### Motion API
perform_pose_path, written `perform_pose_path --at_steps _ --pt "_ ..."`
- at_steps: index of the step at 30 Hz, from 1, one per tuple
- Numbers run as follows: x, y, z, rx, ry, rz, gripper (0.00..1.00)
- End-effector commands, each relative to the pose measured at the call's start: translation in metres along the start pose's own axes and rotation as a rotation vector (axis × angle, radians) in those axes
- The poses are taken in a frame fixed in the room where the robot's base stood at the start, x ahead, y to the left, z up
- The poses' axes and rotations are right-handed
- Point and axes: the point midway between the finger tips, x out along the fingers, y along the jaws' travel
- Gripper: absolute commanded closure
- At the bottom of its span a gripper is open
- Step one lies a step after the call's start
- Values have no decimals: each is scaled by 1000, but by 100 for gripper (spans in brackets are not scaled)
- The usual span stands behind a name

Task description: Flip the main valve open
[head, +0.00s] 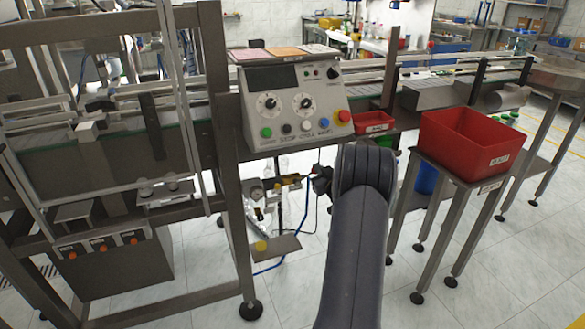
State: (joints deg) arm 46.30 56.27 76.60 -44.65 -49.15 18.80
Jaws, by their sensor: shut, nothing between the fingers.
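Under the control box, behind the frame leg, is a small air-line assembly with a round gauge (256,191). A yellow-orange part (291,179) sits to the gauge's right, at about the same height; it looks like the valve's handle, but it is too small to tell its position. My grey arm rises from the bottom centre and bends away. The dark end of my gripper (317,181) shows left of the bend, close to the yellow-orange part. Its fingers look shut and empty. I cannot tell whether they touch the handle. My arm hides the rest of the gripper.
The control box (296,104) with knobs and buttons stands above the valve area. A metal frame leg (233,215) stands left of the valve. A small shelf (272,247) sits below.

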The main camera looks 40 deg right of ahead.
Motion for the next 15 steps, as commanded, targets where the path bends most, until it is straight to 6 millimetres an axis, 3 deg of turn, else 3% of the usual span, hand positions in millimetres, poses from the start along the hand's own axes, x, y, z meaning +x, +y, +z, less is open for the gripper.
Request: perform_pose_path --at_steps 9,15 --pt "1 9 23 260 -1 -14 100" --pt "2 11 32 328 -1 -17 100"
